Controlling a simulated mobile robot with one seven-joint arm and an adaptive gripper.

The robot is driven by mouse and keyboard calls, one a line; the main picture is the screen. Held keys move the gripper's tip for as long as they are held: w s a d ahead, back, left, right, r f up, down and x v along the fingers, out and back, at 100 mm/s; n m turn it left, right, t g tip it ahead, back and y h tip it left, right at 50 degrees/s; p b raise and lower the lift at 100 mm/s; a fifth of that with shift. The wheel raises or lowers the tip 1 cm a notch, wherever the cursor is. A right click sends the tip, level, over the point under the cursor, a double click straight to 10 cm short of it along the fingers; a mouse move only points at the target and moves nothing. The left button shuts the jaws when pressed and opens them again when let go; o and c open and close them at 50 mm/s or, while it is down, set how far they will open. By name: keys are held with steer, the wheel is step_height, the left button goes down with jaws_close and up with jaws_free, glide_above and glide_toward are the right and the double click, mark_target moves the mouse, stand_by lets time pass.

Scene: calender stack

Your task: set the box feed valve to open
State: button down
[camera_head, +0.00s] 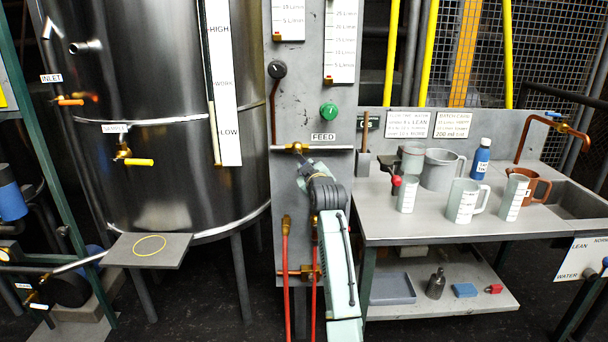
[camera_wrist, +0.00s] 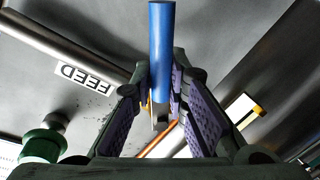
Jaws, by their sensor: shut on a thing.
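The feed valve (camera_head: 297,148) is a small brass valve on a horizontal pipe, just below the FEED label (camera_head: 323,137) on the grey panel. My gripper (camera_head: 302,174) is right below the valve in the head view and covers its handle there. In the wrist view a blue handle (camera_wrist: 160,45) sticks out from between my fingertips (camera_wrist: 160,92), which are shut on it. The FEED label also shows in the wrist view (camera_wrist: 81,78), beside the pipe. How the handle stands relative to the pipe is hard to tell.
A green knob (camera_head: 329,111) sits on the panel above the FEED label. The steel tank (camera_head: 170,180) with a yellow-handled sample valve (camera_head: 128,157) stands at left. A bench (camera_head: 420,228) with jugs and a blue bottle (camera_head: 480,160) stands at right. Red hoses (camera_head: 285,265) hang below.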

steer(key=n, duration=0.1)
steer(key=d+r+n, duration=0.1)
steer(key=n, duration=0.1)
steer(key=r+n+h, duration=0.1)
steer(key=n, duration=0.1)
steer(key=shift+d, duration=0.2)
steer(key=r+n, duration=0.1)
steer(key=n, duration=0.1)
steer(key=n+h+p, duration=0.1)
steer(key=shift+d+r+n+g+h, duration=0.2)
steer(key=shift+r+n+g+h, duration=0.1)
steer(key=shift+r+n, duration=0.1)
stand_by(0.3)
steer(key=c, duration=1.6)
jaws_free()
steer(key=shift+r, duration=0.1)
steer(key=s, duration=0.4)
steer(key=s+r, duration=0.1)
steer(key=s, duration=0.3)
steer(key=s+r, duration=0.1)
steer(key=s, duration=0.2)
steer(key=shift+s+r, duration=0.15)
steer(key=shift+s, duration=0.25)
